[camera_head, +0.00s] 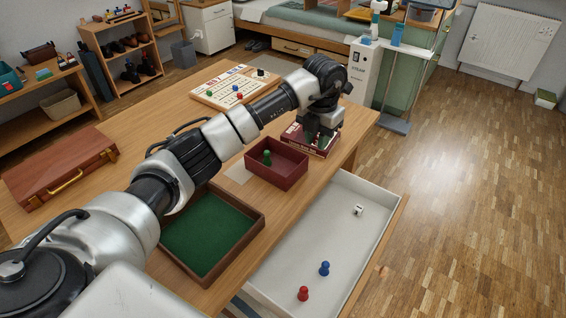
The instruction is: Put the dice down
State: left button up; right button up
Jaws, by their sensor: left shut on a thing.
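My left arm reaches across the table from the lower left. My left gripper (317,136) points down over a red box with lettering (326,151) near the table's right edge. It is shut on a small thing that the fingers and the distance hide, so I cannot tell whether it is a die. Greenish patches show at the fingertips. A white die (358,210) lies in the open white drawer (310,232), well apart from the gripper. My right gripper is not in view.
A dark red open tray (302,167) holds a green pawn (267,157). A green-lined tray (208,236) is nearer. A blue pawn (324,268) and a red pawn (303,293) stand in the drawer. A game board (222,83) and a brown case (62,166) lie on the table.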

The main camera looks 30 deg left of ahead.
pick_arm(q)
send_over(283, 169)
jog(key=s+d, duration=0.1)
jog(key=s, duration=0.1)
jog(key=f, duration=0.5)
jog(key=shift+s+d, duration=0.15)
jog(key=shift+s, duration=0.05)
jog(key=shift+f, duration=1.95)
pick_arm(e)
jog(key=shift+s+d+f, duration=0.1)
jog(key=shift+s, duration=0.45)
pick_arm(q)
jog(key=shift+f, duration=0.1)
jog(key=o, duration=0.4)
jog(key=shift+o, duration=1)
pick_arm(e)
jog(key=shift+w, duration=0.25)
